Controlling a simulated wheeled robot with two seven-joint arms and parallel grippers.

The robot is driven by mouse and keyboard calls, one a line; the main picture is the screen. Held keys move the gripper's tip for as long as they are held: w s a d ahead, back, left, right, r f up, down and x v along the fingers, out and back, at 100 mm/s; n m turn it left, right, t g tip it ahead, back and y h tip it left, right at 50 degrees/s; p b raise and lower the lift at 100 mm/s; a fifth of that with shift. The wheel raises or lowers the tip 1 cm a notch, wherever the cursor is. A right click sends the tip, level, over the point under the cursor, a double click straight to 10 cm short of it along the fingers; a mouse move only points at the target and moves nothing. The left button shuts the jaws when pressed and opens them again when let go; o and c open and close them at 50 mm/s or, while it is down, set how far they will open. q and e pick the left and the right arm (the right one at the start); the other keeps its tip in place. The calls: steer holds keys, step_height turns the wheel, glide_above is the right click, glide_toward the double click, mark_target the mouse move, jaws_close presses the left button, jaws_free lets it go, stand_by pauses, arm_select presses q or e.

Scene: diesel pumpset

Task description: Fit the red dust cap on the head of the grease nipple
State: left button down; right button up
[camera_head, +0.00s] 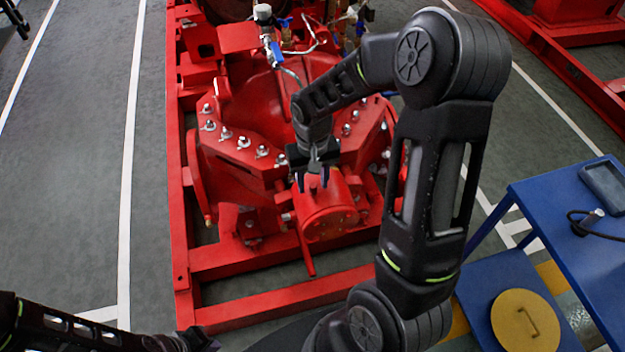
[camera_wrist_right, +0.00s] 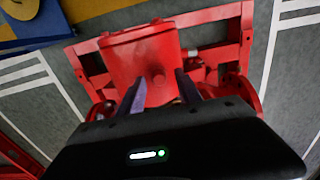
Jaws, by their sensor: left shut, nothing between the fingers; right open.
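My right gripper (camera_head: 313,184) is open above the red cylindrical housing (camera_head: 329,222) at the front of the pumpset. In the right wrist view its two fingers (camera_wrist_right: 160,90) stand apart, with the housing (camera_wrist_right: 140,56) beyond them. A small round red feature (camera_wrist_right: 157,78) shows on the housing between the fingers; I cannot tell whether it is the dust cap or part of the housing. I cannot make out the grease nipple in either view.
The red base frame (camera_head: 235,317) surrounds the machine. Bolts line the casing (camera_head: 262,152) behind the housing. A blue table (camera_head: 565,215) with a dark device (camera_head: 605,186) and a cable stands at the right. A yellow round lid (camera_head: 525,320) lies on a lower blue surface. The left floor is clear.

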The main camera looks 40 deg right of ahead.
mark_target(312, 184)
steer(key=shift+r, duration=0.1)
step_height(312, 184, up, 8)
steer(key=shift+f, duration=0.2)
stand_by(0.9)
